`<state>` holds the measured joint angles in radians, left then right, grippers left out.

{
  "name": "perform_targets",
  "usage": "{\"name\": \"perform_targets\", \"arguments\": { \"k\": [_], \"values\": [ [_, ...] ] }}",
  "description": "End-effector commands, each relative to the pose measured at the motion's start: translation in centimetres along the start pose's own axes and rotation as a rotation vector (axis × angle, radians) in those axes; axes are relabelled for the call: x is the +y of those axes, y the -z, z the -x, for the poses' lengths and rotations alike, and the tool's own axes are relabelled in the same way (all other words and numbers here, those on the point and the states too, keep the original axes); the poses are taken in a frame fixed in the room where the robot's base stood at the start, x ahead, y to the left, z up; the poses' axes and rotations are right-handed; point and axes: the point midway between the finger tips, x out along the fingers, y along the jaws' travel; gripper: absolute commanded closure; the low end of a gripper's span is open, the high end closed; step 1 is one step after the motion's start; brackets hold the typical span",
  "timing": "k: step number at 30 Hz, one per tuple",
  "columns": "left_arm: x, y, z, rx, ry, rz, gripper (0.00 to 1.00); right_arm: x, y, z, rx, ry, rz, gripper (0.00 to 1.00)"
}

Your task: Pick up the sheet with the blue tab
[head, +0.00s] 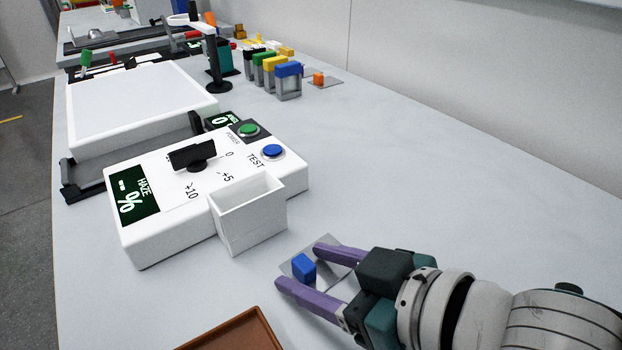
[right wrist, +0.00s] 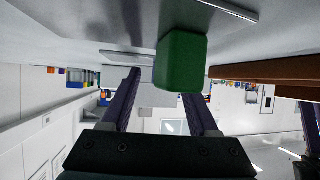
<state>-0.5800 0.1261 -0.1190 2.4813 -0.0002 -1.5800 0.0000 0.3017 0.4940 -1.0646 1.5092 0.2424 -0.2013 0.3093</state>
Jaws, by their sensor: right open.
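A thin grey sheet (head: 336,246) lies flat on the bench with a blue tab (head: 303,267) standing on it. My right gripper (head: 297,264) is open, its purple fingers over the sheet on either side of the tab. The tab looks apart from both fingers. In the right wrist view a green block (right wrist: 182,62) shows large ahead of the open fingers (right wrist: 166,85); its colour differs from the blue in the head view, and I cannot tell why.
A white haze meter (head: 150,240) with a white open box (head: 250,222) stands left of the sheet. A brown tray (head: 262,326) lies at the front. Several coloured-top holders (head: 288,80) stand farther back. The bench at right is clear.

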Motion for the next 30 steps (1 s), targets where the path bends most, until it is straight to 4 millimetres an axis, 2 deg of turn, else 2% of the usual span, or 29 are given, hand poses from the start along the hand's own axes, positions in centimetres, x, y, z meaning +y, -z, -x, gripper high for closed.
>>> {"name": "perform_targets", "arguments": {
  "k": [6, 22, 30],
  "values": [
    [0.21, 0.02, 0.01, 0.0, -0.006, 0.006, 0.5, -0.02, 0.05, -0.03, 0.001, 0.0, -0.001, 0.41],
    [0.32, 0.02, -0.01, 0.0, -0.009, 0.009, 0.5, 0.0, 0.03, -0.01, 0.0, 0.0, 0.0, 1.0],
    [0.16, -0.03, -0.02, -0.001, -0.004, 0.003, 0.5, 0.0, 0.02, 0.0, 0.0, 0.0, 0.0, 1.0]
  ]
}}
